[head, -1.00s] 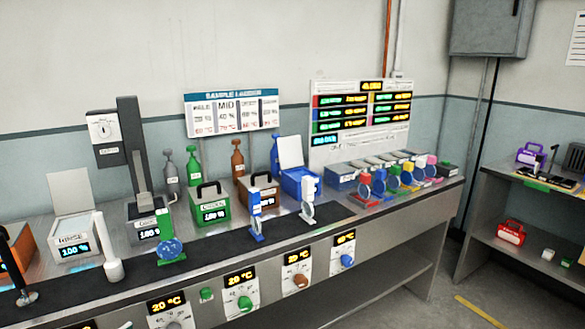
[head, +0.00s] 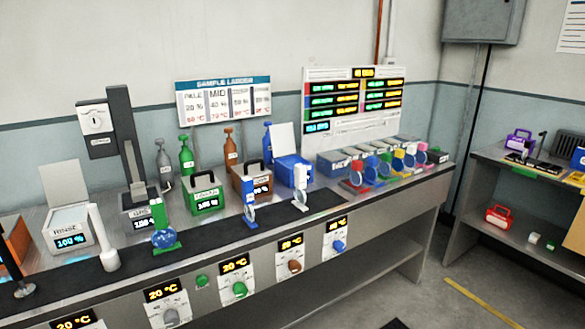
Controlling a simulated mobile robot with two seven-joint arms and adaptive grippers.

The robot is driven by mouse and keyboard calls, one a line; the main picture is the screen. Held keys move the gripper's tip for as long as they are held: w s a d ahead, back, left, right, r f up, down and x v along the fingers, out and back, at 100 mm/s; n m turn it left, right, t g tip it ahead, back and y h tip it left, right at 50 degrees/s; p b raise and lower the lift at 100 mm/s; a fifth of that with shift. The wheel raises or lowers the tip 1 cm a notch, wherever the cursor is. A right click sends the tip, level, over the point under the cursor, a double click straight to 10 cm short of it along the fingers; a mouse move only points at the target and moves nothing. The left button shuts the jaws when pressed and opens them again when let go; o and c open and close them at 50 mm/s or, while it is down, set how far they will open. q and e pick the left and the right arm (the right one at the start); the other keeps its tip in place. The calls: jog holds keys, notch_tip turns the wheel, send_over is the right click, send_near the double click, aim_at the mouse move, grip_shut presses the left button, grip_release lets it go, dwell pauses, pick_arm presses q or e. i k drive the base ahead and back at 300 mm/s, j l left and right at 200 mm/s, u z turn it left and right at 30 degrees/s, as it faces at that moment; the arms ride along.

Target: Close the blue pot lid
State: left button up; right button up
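The blue pot (head: 292,174) stands on the steel counter, toward the right end of the row of pots. Its lid (head: 284,141) is open, standing up at the back as a pale panel. A white stand (head: 301,181) with a ring stands in front of the pot and hides part of its front. Neither of my grippers is in the head view.
A closed brown pot (head: 251,186) and a closed green pot (head: 205,201) stand to the left. A blue stand (head: 249,198) and green stand (head: 160,225) line the dark strip. Colored-ring modules (head: 388,163) stand right. Dials (head: 239,289) line the counter front.

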aim_at(283, 140)
jog(key=i+l+z, duration=0.4)
jog(key=i, duration=0.3)
jog(key=i+l+z, duration=0.25)
jog(key=i+j, duration=0.05)
jog(key=i, duration=0.05)
